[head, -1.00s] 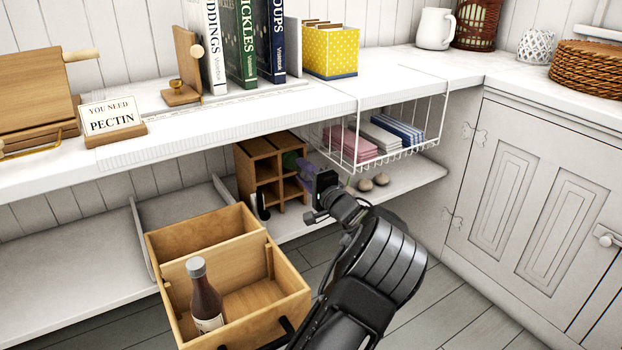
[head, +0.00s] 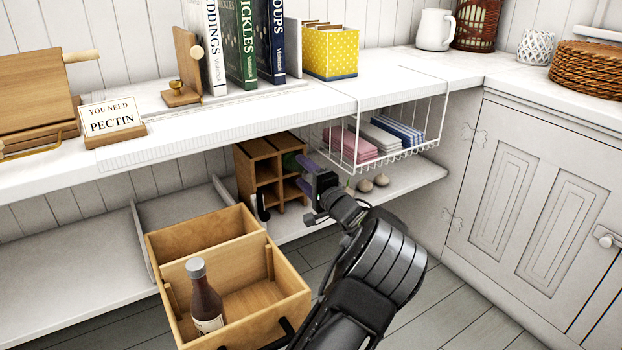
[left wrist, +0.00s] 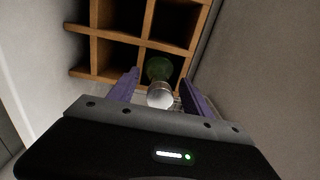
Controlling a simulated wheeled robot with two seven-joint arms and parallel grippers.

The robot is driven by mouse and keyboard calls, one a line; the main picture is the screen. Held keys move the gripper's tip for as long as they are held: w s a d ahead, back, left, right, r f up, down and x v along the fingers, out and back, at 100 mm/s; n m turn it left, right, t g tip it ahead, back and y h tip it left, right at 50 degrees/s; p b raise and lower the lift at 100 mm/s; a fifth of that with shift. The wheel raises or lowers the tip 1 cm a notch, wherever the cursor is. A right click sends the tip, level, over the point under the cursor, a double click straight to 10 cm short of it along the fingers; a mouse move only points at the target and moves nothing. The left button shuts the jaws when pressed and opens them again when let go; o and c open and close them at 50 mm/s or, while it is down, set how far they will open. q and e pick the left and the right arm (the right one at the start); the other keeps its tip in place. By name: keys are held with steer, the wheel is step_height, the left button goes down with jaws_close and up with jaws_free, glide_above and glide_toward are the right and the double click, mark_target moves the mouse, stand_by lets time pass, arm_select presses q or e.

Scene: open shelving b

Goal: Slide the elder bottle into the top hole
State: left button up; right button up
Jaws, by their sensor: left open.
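The wooden rack with square holes (head: 258,160) stands on the lower shelf. A green bottle (head: 290,161), which I take for the elder bottle, lies in its upper right hole. In the left wrist view the green bottle (left wrist: 159,70) points into a hole of the rack (left wrist: 115,48), its pale round end toward me and sticking out. My left gripper (head: 304,175) is in front of the rack. Its purple fingers are open, one on each side of the bottle's pale end in the left wrist view (left wrist: 160,92). How deep the bottle sits is hidden. My right gripper is not in view.
A wooden crate (head: 290,284) with a brown bottle (head: 206,298) stands in front of the shelf. A white wire basket (head: 395,160) with folded cloths hangs close to the right of the gripper. Several small roundish things (head: 373,183) lie on the shelf below it.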

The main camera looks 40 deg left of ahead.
arm_select(q)
steer(key=p+v, duration=0.1)
steer(key=v, duration=0.3)
steer(key=p+v, duration=0.1)
steer(key=v, duration=0.1)
steer(key=shift+d+r+p, duration=0.25)
steer(key=shift+d+p, duration=0.05)
steer(key=shift+s+d+f, duration=0.1)
steer(key=shift+s+d, duration=0.1)
steer(key=shift+d, duration=0.35)
